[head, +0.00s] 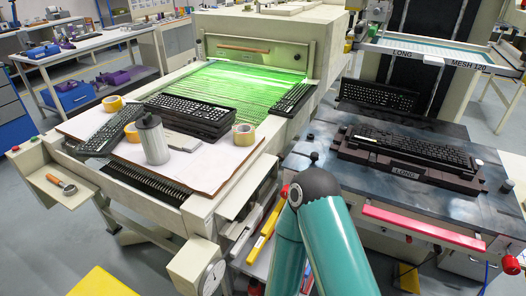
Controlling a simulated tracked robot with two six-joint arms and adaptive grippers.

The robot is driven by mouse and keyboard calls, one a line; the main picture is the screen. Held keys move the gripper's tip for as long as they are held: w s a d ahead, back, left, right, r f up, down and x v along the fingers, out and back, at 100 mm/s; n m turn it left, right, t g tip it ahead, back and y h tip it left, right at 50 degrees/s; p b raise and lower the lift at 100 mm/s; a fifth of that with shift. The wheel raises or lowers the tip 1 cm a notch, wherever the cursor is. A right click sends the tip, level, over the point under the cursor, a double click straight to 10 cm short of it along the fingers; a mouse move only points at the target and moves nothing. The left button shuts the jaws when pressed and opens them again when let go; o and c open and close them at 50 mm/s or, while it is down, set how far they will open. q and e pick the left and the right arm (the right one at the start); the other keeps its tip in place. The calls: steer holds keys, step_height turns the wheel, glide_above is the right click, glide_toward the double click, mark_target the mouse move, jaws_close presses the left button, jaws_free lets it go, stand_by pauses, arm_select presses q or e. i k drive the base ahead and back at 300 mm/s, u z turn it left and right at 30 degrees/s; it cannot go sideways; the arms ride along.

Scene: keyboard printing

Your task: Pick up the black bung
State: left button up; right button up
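A grey metal can (154,143) stands upright on the white sheet of the left machine. A small black piece (148,117) shows at its top; it looks like the black bung, but it is too small to be sure. A small dark knob-like piece (314,156) also stands at the near left corner of the right table, and I cannot tell what it is. A teal arm of mine rises at the bottom centre, far from the can. Neither gripper shows in the head view.
Tape rolls (244,134) and black keyboards (190,115) lie around the can. A wooden-handled tool (60,184) lies on the left shelf.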

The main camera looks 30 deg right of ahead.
mark_target(314, 156)
steer(key=z, duration=0.55)
steer(key=i, duration=0.15)
steer(key=u, duration=2.05)
steer(key=k, duration=1.65)
steer(key=z, duration=1.05)
steer(key=i, duration=0.55)
steer(key=z, duration=0.2)
